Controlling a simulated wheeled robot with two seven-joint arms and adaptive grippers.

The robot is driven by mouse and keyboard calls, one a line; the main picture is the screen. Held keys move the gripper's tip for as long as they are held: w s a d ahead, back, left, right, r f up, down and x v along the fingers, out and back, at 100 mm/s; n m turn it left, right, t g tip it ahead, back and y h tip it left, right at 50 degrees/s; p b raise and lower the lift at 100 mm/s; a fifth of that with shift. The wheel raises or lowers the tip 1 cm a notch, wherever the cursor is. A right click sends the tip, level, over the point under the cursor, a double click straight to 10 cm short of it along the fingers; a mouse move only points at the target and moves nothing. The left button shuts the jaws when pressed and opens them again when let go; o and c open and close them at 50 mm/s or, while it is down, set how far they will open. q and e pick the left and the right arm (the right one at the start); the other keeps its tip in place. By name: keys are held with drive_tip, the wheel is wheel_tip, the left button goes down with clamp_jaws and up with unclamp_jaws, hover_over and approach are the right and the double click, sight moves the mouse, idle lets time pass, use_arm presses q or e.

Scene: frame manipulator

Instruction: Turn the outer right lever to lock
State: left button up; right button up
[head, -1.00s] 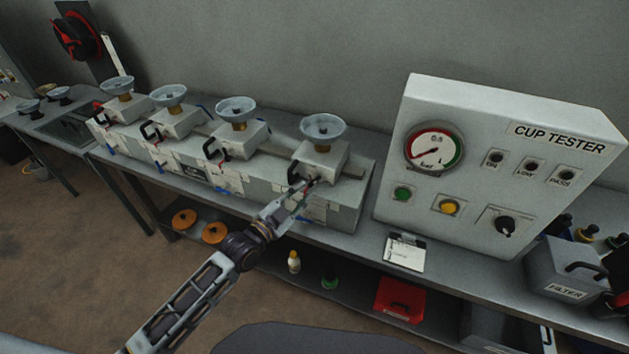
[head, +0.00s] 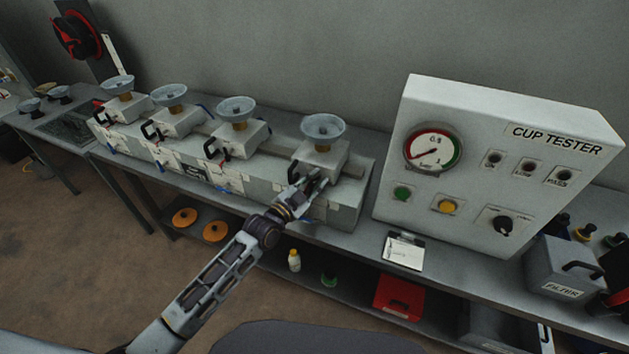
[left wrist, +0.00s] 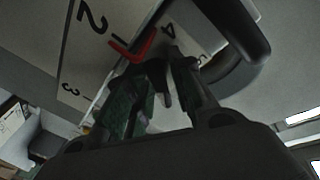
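The rightmost cup station has a grey-blue cup (head: 323,127) on a white block (head: 325,158) with a black handle (head: 293,171) at its front left. My left gripper (head: 314,182) is at the front of this block, just right of the handle. Its two fingers look spread apart. In the left wrist view the fingers (left wrist: 168,75) point at a white panel (left wrist: 105,35) with numbers. A red angular piece (left wrist: 140,48) lies just ahead of them, and a black handle (left wrist: 240,45) curves to the right. The rightmost station's lever is not clearly visible. My right gripper is not in view.
Three more cup stations (head: 168,95) stand to the left, with blue levers on their fronts. The Cup Tester box (head: 480,165) stands to the right. A clipboard (head: 404,251) lies on the bench edge. A lower shelf holds bottles and a red box (head: 400,297).

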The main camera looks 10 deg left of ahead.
use_arm(q)
clamp_jaws()
drive_tip(key=shift+n, duration=0.4)
drive_tip(key=n+t+b, duration=0.1)
drive_tip(key=n, duration=0.2)
drive_tip(key=shift+n, duration=0.4)
drive_tip(key=shift+n+t, duration=0.4)
drive_tip(key=shift+n, duration=0.9)
unclamp_jaws()
